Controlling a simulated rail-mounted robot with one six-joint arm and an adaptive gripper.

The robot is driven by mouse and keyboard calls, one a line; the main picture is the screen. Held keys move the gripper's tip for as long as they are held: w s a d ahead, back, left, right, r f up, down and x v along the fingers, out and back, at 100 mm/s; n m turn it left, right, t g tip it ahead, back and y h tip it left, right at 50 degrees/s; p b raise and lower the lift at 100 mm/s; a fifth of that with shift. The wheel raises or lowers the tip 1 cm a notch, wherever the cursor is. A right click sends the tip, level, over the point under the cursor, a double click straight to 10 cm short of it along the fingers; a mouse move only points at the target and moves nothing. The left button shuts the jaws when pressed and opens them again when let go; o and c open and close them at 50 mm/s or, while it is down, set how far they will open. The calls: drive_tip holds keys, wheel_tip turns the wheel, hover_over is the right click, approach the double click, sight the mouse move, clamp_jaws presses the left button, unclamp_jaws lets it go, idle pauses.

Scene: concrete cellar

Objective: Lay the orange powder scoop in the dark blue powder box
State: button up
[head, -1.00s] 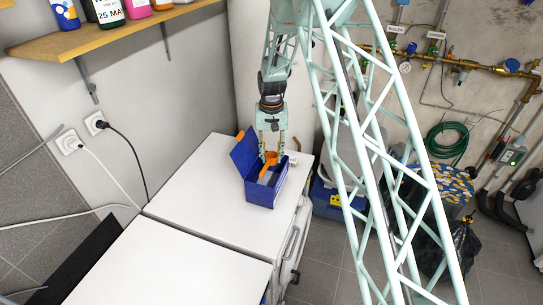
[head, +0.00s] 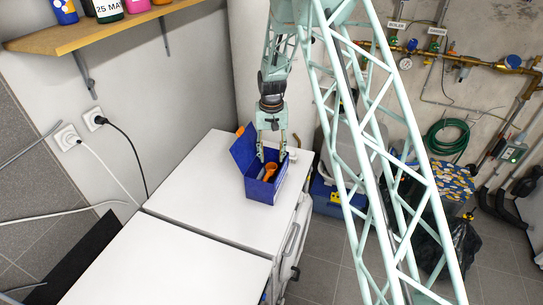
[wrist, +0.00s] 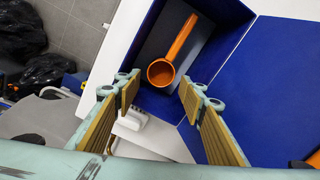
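The dark blue powder box (head: 263,191) stands with its lid raised on the white machine top, at its far end. The orange powder scoop (head: 270,172) lies inside the box. In the wrist view the scoop (wrist: 172,52) lies on the grey inside of the box (wrist: 225,25), its round cup towards me and its handle pointing away. My gripper (head: 271,157) is at the box opening, above the scoop. In the wrist view its two padded fingers (wrist: 160,108) are spread apart with nothing between them, and the scoop is beyond the fingertips.
Two white machine tops (head: 178,263) stand side by side, mostly clear. A small orange thing (head: 240,131) is behind the raised lid. A small white object (wrist: 150,130) is beside the box. A wooden shelf (head: 110,28) with bottles hangs at upper left.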

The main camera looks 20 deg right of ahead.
drive_tip(key=shift+o, duration=0.6)
drive_tip(key=shift+r, duration=0.15)
wheel_tip(320, 180, up, 12)
idle(0.6)
idle(1.0)
drive_tip(key=s+a+r+n+t+b, duration=0.15)
drive_tip(key=s+r+b, duration=0.55)
drive_tip(key=s+r, duration=1.7)
drive_tip(key=s+f+t+b, duration=0.1)
drive_tip(key=s+f+b, duration=0.1)
drive_tip(key=s, duration=1.5)
drive_tip(key=s+a+f+n+t+b, duration=0.1)
drive_tip(key=s+f+b, duration=0.2)
drive_tip(key=s, duration=1.3)
drive_tip(key=shift+s+a+f+b, duration=0.2)
drive_tip(key=shift+s+b, duration=0.15)
drive_tip(key=shift+b, duration=0.8)
